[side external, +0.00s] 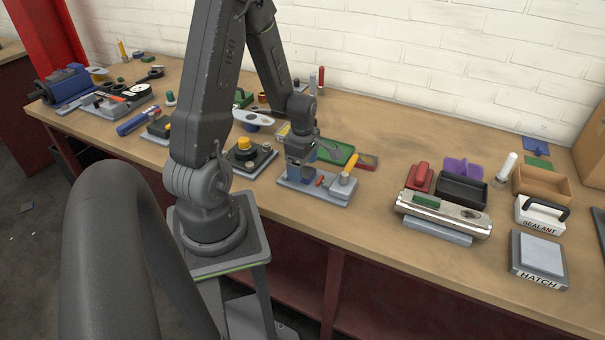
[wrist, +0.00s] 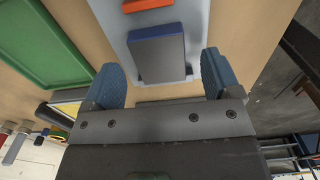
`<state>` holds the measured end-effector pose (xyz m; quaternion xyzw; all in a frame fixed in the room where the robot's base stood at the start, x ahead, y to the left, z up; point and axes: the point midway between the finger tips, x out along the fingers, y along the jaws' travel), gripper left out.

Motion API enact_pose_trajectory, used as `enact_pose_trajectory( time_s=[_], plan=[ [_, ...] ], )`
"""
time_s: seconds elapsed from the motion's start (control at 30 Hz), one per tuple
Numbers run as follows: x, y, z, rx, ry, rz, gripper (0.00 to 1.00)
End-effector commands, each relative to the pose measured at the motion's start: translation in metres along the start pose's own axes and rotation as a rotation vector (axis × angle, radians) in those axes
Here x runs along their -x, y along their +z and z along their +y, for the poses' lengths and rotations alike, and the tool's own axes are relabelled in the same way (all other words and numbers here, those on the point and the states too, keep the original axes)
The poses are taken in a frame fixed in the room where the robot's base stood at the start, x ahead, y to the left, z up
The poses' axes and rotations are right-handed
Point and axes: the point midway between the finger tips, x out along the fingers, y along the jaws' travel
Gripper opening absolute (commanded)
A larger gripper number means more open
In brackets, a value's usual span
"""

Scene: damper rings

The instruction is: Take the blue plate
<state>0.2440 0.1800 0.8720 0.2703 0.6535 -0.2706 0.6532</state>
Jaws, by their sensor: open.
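In the wrist view, a grey block with a dark blue edge (wrist: 156,32) stands on a light grey base (wrist: 119,14). That base also shows in the side view (side external: 316,193), close to the front edge of the bench. My gripper (wrist: 161,68) is open, with its blue fingers spread to the left and right of the block's near end and apart from it. In the side view my gripper (side external: 298,172) is low over the left part of the base and hides the block. A flat blue piece (side external: 535,146) lies at the far right back.
A green tray (side external: 335,153) lies right behind the base. A grey knob (side external: 343,184) and small red parts share the base. A fixture with a yellow knob (side external: 245,150) stands to the left. Bench to the right is clear up to the silver fixture (side external: 444,213).

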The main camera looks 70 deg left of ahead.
Motion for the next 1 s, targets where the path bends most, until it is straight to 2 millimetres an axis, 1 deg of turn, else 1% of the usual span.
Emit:
enact_pose_trajectory(
  time_s=[0.03,0.13,0.4,1.0],
  plan=[
    [-0.0068,-0.0004,-0.0008,0.0,-0.004,0.0,0.83],
    [-0.0137,-0.0005,-0.0004,0.0,-0.001,0.001,0.83],
    [-0.0156,-0.0005,-0.0001,0.0,0.001,0.001,0.83],
    [-0.0153,-0.0005,-0.0001,0.0,0.001,0.001,0.26]
  ],
)
